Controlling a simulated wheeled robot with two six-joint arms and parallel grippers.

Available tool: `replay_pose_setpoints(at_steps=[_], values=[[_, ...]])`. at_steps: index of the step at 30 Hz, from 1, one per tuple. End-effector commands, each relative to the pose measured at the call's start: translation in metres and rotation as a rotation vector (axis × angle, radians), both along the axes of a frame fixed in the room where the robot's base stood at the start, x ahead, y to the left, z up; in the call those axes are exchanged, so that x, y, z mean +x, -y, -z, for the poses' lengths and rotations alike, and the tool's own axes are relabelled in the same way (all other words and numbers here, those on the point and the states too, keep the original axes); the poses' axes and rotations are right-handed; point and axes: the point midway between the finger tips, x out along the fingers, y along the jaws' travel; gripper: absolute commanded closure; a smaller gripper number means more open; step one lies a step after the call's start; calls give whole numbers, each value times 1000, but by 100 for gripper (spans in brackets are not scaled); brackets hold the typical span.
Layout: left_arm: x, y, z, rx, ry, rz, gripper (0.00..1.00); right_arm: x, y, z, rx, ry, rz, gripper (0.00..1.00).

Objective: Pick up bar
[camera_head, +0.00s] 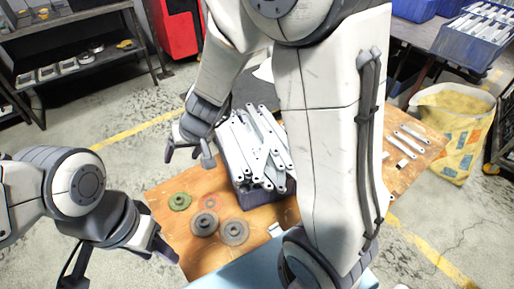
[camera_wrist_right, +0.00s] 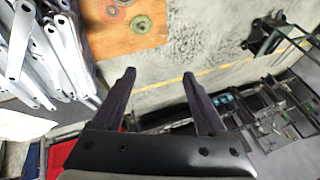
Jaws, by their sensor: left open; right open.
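Several pale metal bars (camera_head: 262,150) lie heaped in a dark blue crate (camera_head: 268,199) on the wooden table. In the right wrist view, bars (camera_wrist_right: 42,45) show at the upper left, outside the jaws. My right gripper (camera_head: 188,156) is open and empty, just left of the heap in the head view. Its two fingers (camera_wrist_right: 160,92) show apart in the wrist view, with floor behind them. My left gripper (camera_head: 160,242) is at the lower left, by the table's left edge and away from the bars. My right arm hides part of the table right of the crate.
Several gear-like discs (camera_head: 204,223) lie on the wooden table (camera_head: 168,222) in front of the crate. More loose bars (camera_head: 408,135) lie at the right. A yellow sack (camera_head: 455,125) stands beyond the table's right side. A metal shelf (camera_head: 75,65) stands at the upper left.

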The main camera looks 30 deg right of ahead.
Motion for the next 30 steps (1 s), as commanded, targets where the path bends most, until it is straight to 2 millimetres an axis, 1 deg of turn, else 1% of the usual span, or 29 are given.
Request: replay_pose_setpoints(at_steps=[1,2,3,4,5,6,9,10,12,15,17,24,30], values=[[0,0,13,0,0,0,50,24,37,31,-28,6,132,25],[0,0,17,0,0,0,50,36,59,43,-50,12,207,25],[0,0,21,0,0,0,50,46,89,60,-85,10,298,25],[0,0,23,0,0,0,50,51,110,71,-112,5,361,25],[0,0,26,0,0,0,50,53,130,82,-138,-5,420,25],[0,0,29,0,0,0,50,53,155,96,-173,-21,491,25],[0,0,34,0,0,0,50,45,203,122,-245,-70,623,25],[0,0,35,0,0,0,50,42,212,128,-260,-85,649,25],[0,0,36,0,0,0,50,35,229,137,-288,-111,696,25],[0,0,41,0,0,0,50,31,240,147,-305,-130,726,25],[0,0,46,-1,1,0,50,32,242,154,-309,-134,730,25],[0,0,72,0,0,0,50,42,251,189,-306,-132,729,25],[0,0,80,0,0,0,50,46,254,199,-306,-130,727,25]])
